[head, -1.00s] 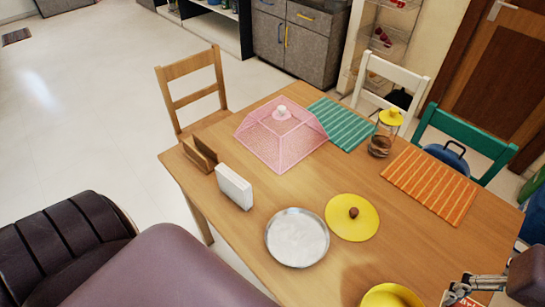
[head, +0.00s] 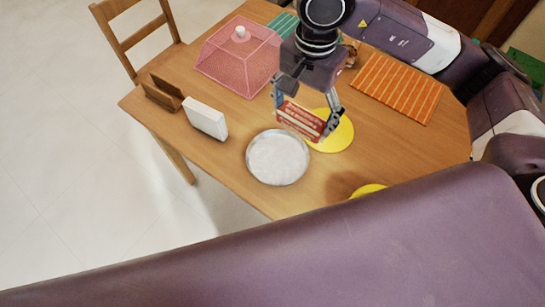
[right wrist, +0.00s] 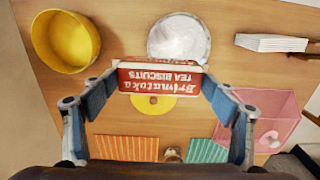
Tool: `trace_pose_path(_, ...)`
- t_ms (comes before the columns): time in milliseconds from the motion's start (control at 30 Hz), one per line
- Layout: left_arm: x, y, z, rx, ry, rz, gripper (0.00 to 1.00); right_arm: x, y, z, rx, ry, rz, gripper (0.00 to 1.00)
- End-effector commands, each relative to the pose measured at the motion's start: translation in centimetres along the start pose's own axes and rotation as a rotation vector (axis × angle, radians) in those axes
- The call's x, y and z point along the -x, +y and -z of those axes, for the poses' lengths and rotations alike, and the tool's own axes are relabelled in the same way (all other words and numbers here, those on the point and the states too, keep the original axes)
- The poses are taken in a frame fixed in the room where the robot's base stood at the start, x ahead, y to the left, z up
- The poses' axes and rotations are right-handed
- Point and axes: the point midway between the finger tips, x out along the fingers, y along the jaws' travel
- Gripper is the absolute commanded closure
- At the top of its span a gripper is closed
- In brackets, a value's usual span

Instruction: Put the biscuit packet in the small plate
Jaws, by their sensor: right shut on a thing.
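The biscuit packet (head: 300,119) is red and white and is held in my right gripper (head: 305,112), above the table near the yellow lid. In the right wrist view the packet (right wrist: 160,77) shows "TEA BISCUITS" upside down between the fingers of my right gripper (right wrist: 160,88). The small plate (head: 278,158) is a round, silvery metal plate lying on the table, just left of and nearer than the packet in the head view. It also shows in the right wrist view (right wrist: 179,36), beyond the packet and partly covered by it. My left gripper is not in view.
A yellow lid (head: 338,134) lies under the gripper. A yellow bowl (right wrist: 66,40) stands beside the plate. A white block (head: 205,119), a wooden holder (head: 163,93), a pink mesh cover (head: 238,59) and an orange striped mat (head: 396,88) are also on the table.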

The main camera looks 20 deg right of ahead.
Motion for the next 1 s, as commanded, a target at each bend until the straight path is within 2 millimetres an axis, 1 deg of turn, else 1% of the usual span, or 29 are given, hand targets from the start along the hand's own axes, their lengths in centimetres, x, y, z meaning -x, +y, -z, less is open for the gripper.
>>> trace_pose_path(33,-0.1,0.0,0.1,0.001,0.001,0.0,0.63,-0.1,-0.6,0.0,-0.114,-0.002,0.0,0.48)
trace_pose_path(100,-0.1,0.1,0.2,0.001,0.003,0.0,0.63,-0.3,-1.2,0.1,-0.285,-0.001,0.001,0.48)
trace_pose_path(400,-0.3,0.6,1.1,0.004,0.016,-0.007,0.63,-1.1,-4.0,0.1,-1.009,0.0,-0.004,0.48)
trace_pose_path(500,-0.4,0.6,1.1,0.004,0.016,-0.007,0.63,-1.3,-4.7,0.0,-1.222,0.0,-0.007,0.48)
trace_pose_path(600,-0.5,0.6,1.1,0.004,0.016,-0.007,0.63,-1.5,-5.3,0.0,-1.397,0.002,-0.009,0.48)
trace_pose_path(700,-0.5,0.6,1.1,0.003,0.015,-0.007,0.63,-1.6,-5.7,-0.1,-1.52,0.004,-0.011,0.48)
trace_pose_path(867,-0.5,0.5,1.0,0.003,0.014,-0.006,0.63,-2.1,-6.0,-0.1,-1.612,0.006,-0.013,0.48)
trace_pose_path(967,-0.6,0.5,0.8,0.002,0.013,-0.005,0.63,-3.5,-5.9,-0.2,-1.623,0.006,-0.018,0.48)
trace_pose_path(1000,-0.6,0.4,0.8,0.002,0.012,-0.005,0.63,-4.3,-5.9,-0.2,-1.623,0.006,-0.019,0.48)
